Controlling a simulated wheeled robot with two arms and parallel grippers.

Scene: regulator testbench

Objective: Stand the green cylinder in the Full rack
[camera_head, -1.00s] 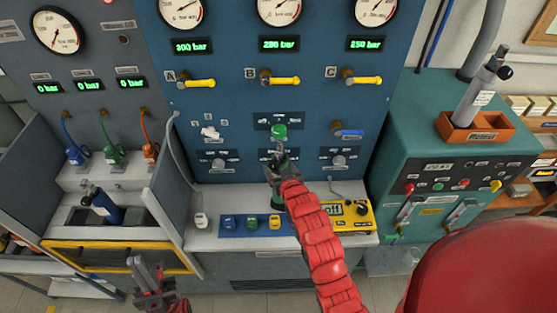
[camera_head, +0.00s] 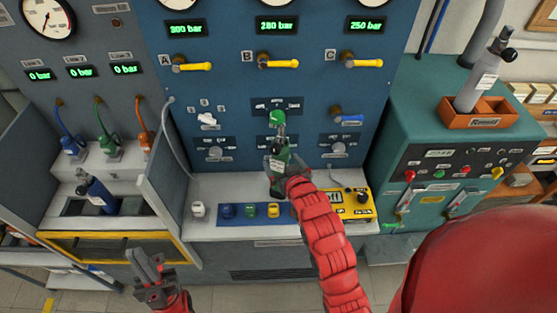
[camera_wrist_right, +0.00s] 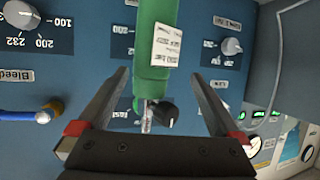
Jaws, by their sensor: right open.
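The green cylinder (camera_head: 279,178) stands upright on the bench in front of the blue panel, below a green fitting (camera_head: 277,118). In the right wrist view its green body (camera_wrist_right: 155,40) with a white label lies between my jaws, its valve and black knob towards the palm. My right gripper (camera_head: 287,170) is open around it, with gaps on both sides; it also shows in the right wrist view (camera_wrist_right: 158,95). My left gripper (camera_head: 148,264) is empty, fingers apart, low at the left front. I cannot make out a rack labelled Full.
A brown rack (camera_head: 490,123) with a grey cylinder stands on the teal cabinet at right. A dark blue cylinder (camera_head: 95,190) leans in the left bay.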

